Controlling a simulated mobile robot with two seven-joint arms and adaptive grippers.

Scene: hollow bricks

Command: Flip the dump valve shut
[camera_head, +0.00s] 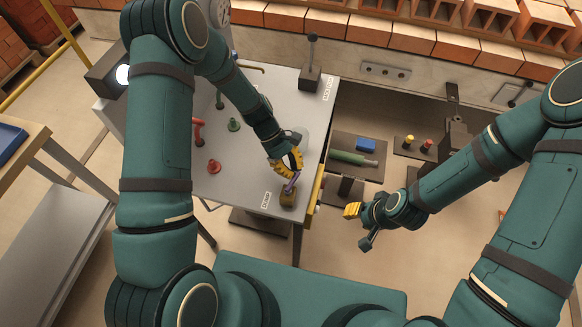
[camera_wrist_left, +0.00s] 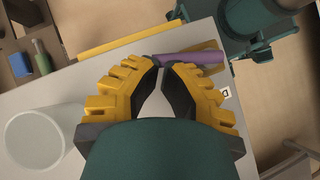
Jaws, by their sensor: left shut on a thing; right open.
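The dump valve is a small brass-brown block (camera_head: 288,199) with a purple lever (camera_head: 291,186), near the front corner of the grey table (camera_head: 235,183). A white label (camera_head: 265,200) sits beside it. My left gripper (camera_head: 291,177) has yellow fingers and is shut on the purple lever, just above the block. In the left wrist view the purple lever (camera_wrist_left: 190,57) lies across the fingertips (camera_wrist_left: 161,64), partly hidden by them; its exact angle is hard to tell. My right gripper (camera_head: 361,222) is open and empty, off to the right, clear of the table.
Red (camera_head: 214,166) and green (camera_head: 234,124) valves stand left on the table. A black-knobbed lever (camera_head: 310,65) is at the back. A yellow rail (camera_head: 313,189) runs along the right edge. A translucent round vessel (camera_wrist_left: 38,142) shows in the wrist view.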

